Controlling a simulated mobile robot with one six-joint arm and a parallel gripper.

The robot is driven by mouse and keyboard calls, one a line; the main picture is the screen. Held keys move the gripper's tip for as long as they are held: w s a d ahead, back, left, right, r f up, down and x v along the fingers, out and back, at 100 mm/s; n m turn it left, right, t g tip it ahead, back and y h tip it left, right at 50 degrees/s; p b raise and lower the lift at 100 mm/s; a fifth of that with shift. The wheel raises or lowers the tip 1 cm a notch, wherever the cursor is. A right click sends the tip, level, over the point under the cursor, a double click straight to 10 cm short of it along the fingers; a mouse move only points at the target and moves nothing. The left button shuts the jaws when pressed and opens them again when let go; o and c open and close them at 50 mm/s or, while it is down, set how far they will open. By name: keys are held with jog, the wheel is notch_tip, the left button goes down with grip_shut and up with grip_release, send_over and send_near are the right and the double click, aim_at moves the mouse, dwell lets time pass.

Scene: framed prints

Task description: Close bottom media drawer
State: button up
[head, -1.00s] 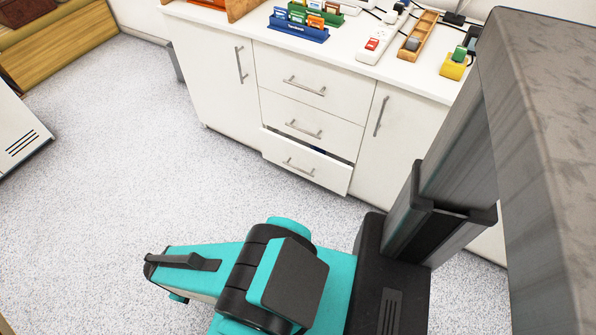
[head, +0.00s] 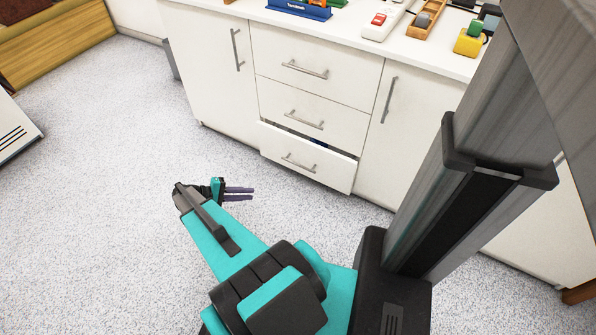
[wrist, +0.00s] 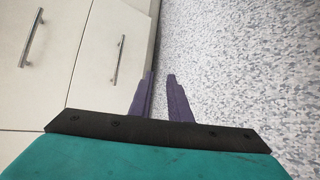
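The bottom drawer (head: 306,163) of the white cabinet stands partly open, with a dark gap along its top and something blue just visible inside. It has a grey bar handle (head: 298,163). My gripper (head: 252,192), with two purple fingers, is in front of the drawer and to its left, apart from it. In the wrist view my gripper (wrist: 160,75) points along the white fronts, with a white front and bar handle (wrist: 118,60) just left of the fingers. The fingers are apart with nothing between them.
The two drawers above (head: 315,80) look shut, with cabinet doors on both sides. The countertop (head: 350,30) holds a blue rack, a power strip, a wooden tray and a yellow item. The speckled floor (head: 90,200) in front is clear.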

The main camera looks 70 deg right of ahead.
jog(key=s+d+r+m+g+b, duration=0.2)
jog(key=s+d+m+g+b, duration=0.1)
jog(key=d, duration=1)
jog(key=shift+s+d+g+h, duration=0.15)
jog(key=shift+s+g+h, duration=0.2)
jog(key=shift+s, duration=0.35)
jog(key=shift+r, duration=0.1)
